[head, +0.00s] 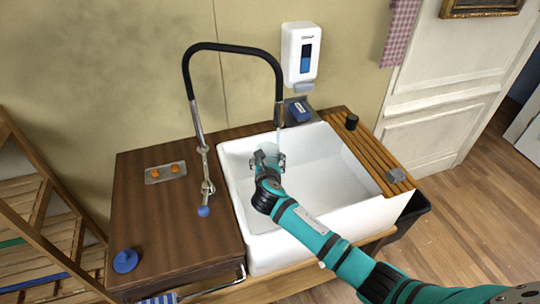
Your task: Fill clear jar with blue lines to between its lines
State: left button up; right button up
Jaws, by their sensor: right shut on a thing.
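The clear jar (265,158) is a small pale, see-through shape inside the white sink (335,155). My right gripper (268,162) is shut on it, and the gripper and wrist hide much of it. Its blue lines and water level are too small to tell. The black arched tap (232,47) ends in a spout (279,114) above the jar. A faint pale streak like water runs down from the spout toward the jar. The tap's lever ends in a blue knob (204,211). My left gripper is out of view.
A wooden counter (165,220) left of the sink holds a plate with orange knobs (165,172) and a round blue object (125,261). A slatted board (368,152) lies along the sink's right side. A soap dispenser (301,52) hangs behind, above a blue block (298,111).

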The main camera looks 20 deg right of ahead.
aim_at(267, 160)
jog(key=shift+s+a+r+p, duration=0.1)
jog(key=shift+s+a+r, duration=0.25)
jog(key=shift+s+a, duration=0.25)
jog(key=shift+s+a+r+p, duration=0.1)
jog(key=shift+s+a+r, duration=0.35)
jog(key=shift+s, duration=0.3)
jog(key=shift+s+a+r+p, duration=0.1)
jog(key=shift+s+a+r, duration=0.2)
jog(key=shift+s+a, duration=0.3)
jog(key=shift+d, duration=0.1)
